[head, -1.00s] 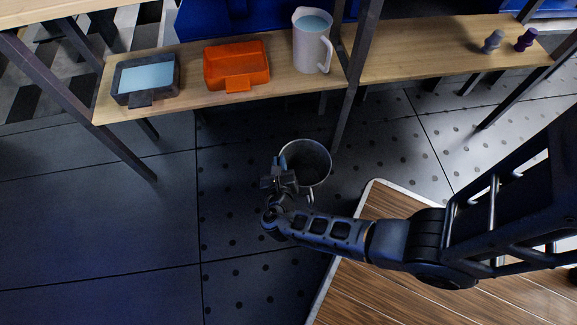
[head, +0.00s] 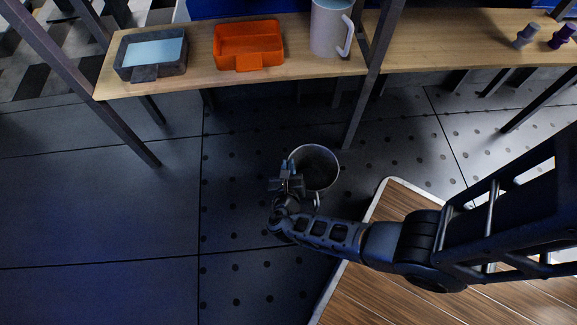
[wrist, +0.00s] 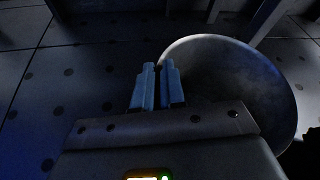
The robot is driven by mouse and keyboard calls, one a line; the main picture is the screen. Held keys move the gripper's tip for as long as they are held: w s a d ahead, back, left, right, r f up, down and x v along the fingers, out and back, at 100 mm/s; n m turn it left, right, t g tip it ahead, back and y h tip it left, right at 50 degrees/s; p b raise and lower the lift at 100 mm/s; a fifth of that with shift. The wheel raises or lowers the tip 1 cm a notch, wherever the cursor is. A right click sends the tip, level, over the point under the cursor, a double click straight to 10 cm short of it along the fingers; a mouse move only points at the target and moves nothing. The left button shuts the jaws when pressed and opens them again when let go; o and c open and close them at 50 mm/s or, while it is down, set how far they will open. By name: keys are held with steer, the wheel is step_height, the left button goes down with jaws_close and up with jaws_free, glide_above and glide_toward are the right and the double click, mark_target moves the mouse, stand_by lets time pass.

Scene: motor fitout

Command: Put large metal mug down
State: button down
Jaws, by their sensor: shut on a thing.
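The large metal mug (head: 322,172) is a grey, round, open-topped vessel with its mouth facing up toward the head camera. My gripper (head: 287,168) is at the left side of its rim, shut on the mug. In the wrist view the mug (wrist: 235,90) fills the right side, and the two pale blue fingers (wrist: 158,88) are close together at its left edge. The mug is over the dark floor in front of the shelf. Its base is hidden, so I cannot tell its height above the floor.
A wooden shelf (head: 290,75) at the back holds a grey tray with light blue content (head: 150,72), an orange tray (head: 248,46), a white pitcher (head: 330,28) and two small purple-grey items (head: 526,36). Shelf legs stand behind the mug. A wood-topped surface (head: 420,290) is at lower right. Floor at left is clear.

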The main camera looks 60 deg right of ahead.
steer(key=c, duration=1.2)
jaws_free()
steer(key=shift+f, duration=0.1)
